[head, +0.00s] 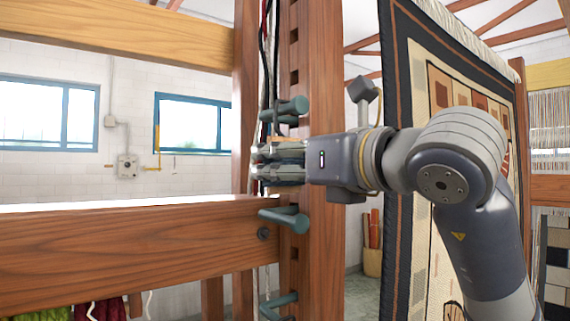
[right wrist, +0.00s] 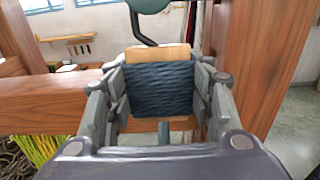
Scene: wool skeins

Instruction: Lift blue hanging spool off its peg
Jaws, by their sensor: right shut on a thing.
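The blue spool (right wrist: 158,90) shows in the right wrist view as dark blue wound wool between pale wooden ends, the upper one (right wrist: 158,53) fully visible. My right gripper (right wrist: 158,92) is shut on it, one finger on each side. In the head view the right gripper (head: 278,163) points left at the wooden post (head: 322,230), between an upper green-grey peg (head: 288,109) and a lower one (head: 284,218). The gripper hides most of the spool there. I cannot tell whether the spool still sits on a peg. My left gripper is not in view.
A wide wooden beam (head: 130,245) runs left from the post, below the gripper. Another peg (head: 279,304) sits lower down. Dark cords (head: 268,50) hang beside the post. A patterned rug (head: 405,85) hangs on the right, behind my right arm. Green wool (head: 50,313) shows at bottom left.

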